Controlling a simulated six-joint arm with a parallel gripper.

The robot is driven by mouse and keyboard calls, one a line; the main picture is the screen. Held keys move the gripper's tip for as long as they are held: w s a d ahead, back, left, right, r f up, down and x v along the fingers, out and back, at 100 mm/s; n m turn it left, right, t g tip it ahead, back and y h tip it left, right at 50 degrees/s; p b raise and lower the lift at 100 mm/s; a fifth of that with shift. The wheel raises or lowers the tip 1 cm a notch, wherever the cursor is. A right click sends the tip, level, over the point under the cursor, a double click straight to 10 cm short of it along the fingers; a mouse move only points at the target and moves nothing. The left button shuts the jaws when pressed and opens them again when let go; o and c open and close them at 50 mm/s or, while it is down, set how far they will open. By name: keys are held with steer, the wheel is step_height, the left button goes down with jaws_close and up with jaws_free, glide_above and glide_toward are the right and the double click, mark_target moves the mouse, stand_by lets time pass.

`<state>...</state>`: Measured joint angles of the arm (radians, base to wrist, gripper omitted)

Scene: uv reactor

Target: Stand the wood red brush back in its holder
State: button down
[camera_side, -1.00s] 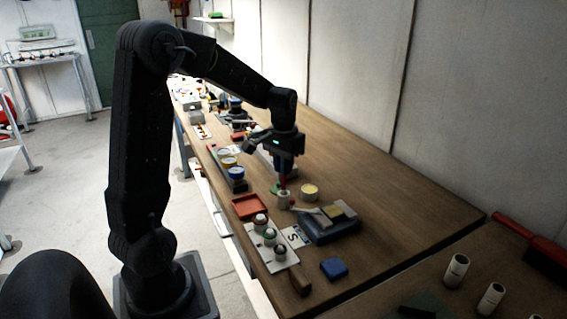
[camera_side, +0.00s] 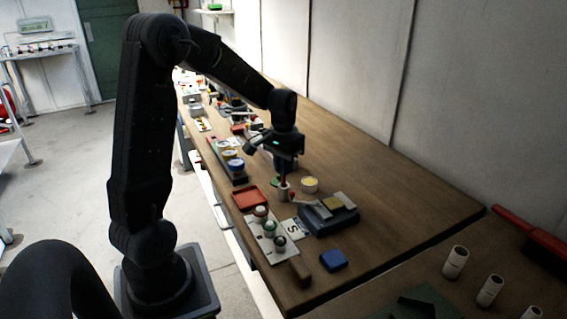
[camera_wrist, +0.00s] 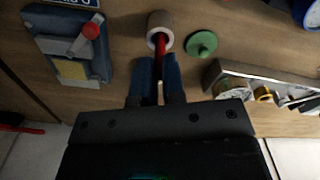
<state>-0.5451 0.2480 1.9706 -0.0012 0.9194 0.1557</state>
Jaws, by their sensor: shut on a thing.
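My gripper (camera_wrist: 159,68) has its blue fingers shut on the red brush (camera_wrist: 162,48). In the wrist view the brush's red length runs from between the fingers to the mouth of a small pale cup-like holder (camera_wrist: 160,20). The holder stands upright on the wooden table.
A green knobbed disc (camera_wrist: 202,44) lies beside the holder. A blue-grey block with a red-knobbed lever (camera_wrist: 62,42) is on its other side. The table's right half is largely clear.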

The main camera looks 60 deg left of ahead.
steer(key=shift+f, duration=0.15)
steer(key=c, duration=1.7)
jaws_free()
steer(key=o, duration=0.6)
step_height(320, 180, up, 14)
steer(key=shift+f, duration=0.1)
steer(key=s+d+m+t, duration=0.1)
steer(key=s+d+t, duration=0.1)
steer(key=s+d, duration=0.3)
steer(key=s+d+f+m+t, duration=0.1)
steer(key=s+d, duration=0.3)
steer(key=d, duration=0.4)
steer(key=s+d+f+m+t, duration=0.1)
steer(key=s+d+m+t, duration=0.1)
steer(key=s+d, duration=0.3)
steer(key=shift+s+d+f+t, duration=0.1)
steer(key=shift+s+d+t, duration=0.05)
steer(key=shift+d, duration=0.45)
steer(key=shift+s+d+f+t, duration=0.1)
steer(key=shift+s+d+t, duration=0.05)
steer(key=shift+d, duration=0.45)
